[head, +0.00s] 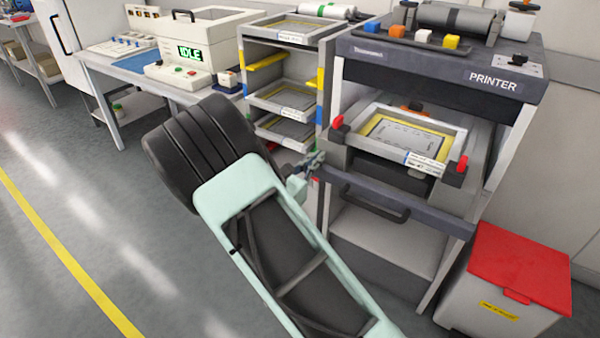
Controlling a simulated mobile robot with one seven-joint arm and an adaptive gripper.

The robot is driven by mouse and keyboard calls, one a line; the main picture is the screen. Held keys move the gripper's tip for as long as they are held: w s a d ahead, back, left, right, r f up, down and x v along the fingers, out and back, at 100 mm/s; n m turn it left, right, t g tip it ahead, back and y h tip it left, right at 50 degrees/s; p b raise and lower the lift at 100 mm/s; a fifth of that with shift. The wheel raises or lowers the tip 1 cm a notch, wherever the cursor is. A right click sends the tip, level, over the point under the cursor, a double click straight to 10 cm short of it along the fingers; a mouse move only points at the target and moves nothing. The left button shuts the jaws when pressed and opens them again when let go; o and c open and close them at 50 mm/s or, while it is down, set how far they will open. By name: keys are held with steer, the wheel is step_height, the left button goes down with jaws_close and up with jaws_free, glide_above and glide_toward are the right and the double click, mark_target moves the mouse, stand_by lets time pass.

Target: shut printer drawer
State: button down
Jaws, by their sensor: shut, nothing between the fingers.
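The printer (440,62) stands at the right with a dark top housing. Below it the printer drawer (398,196) shows a dark front bar with a black handle (362,205); it appears pulled out toward me. A stencil frame (388,114) with a yellow-edged sheet lies above the bar, between red clamps (337,122). My gripper (316,160) is shut and empty, at the left end of the drawer's front, close to the left clamp. I cannot tell whether it touches the drawer. My arm hides the floor and the area left of the drawer.
A rack (284,42) with several framed stencils stands just left of the printer, close to my gripper. A bin with a red lid (518,268) stands at the lower right. A bench with an IDLE display (190,52) is further left. Open floor (90,190) lies at the left.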

steer(key=b+x, duration=0.2)
steer(key=x, duration=1.8)
steer(key=shift+f, duration=0.15)
steer(key=shift+x, duration=0.9)
steer(key=shift+w+r, duration=0.1)
steer(key=shift+r, duration=0.1)
